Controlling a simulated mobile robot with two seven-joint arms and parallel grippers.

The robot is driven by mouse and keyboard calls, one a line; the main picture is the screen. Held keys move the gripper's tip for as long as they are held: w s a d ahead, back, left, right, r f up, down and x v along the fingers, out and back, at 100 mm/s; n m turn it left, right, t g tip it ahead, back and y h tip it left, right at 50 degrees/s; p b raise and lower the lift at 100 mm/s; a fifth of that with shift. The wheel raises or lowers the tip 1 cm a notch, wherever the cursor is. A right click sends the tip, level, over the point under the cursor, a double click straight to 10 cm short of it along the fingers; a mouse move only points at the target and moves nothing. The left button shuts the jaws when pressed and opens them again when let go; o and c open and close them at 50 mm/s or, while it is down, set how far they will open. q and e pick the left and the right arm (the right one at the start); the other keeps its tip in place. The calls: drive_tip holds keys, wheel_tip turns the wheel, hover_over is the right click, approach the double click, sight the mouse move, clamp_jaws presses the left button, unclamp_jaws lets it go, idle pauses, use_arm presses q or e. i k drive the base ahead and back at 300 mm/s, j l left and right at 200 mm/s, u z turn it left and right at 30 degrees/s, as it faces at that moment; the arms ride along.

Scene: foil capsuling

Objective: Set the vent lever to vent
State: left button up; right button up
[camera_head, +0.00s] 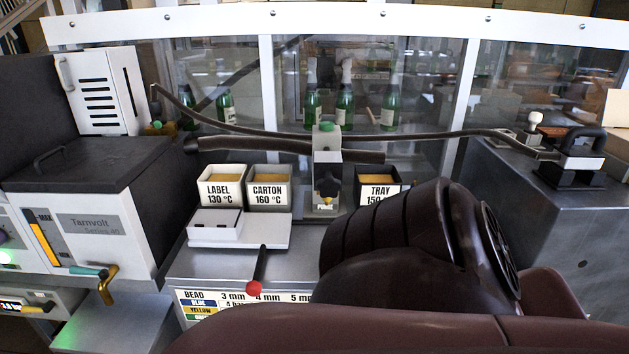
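I cannot read the word vent on anything, so I cannot tell for certain which part is the vent lever. A black knob (326,186) sits on a grey post above a label that seems to read PURGE. A small white-knobbed lever (535,119) stands upright on the grey box at right. A black lever with a red ball (254,287) hangs at the front of the white bench unit. A brass-coloured handle with a teal part (107,284) is on the melter's front at left. Neither gripper is in view. A dark arm link of mine fills the lower right foreground.
Cups marked LABEL (220,190), CARTON (269,191) and TRAY (378,192) flank the post. Dark hoses (430,133) run across the back. Green bottles (345,104) stand behind a clear guard. The grey melter (85,165) is at left, a grey box (540,215) at right.

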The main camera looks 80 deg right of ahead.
sight(49, 305)
drive_tip(key=z, duration=2.8)
drive_tip(key=u, duration=2.05)
drive_tip(key=i+j+u, duration=0.1)
drive_tip(key=i+j, duration=0.25)
drive_tip(key=i+j+u, duration=0.1)
drive_tip(key=i+j, duration=0.25)
drive_tip(key=j, duration=0.2)
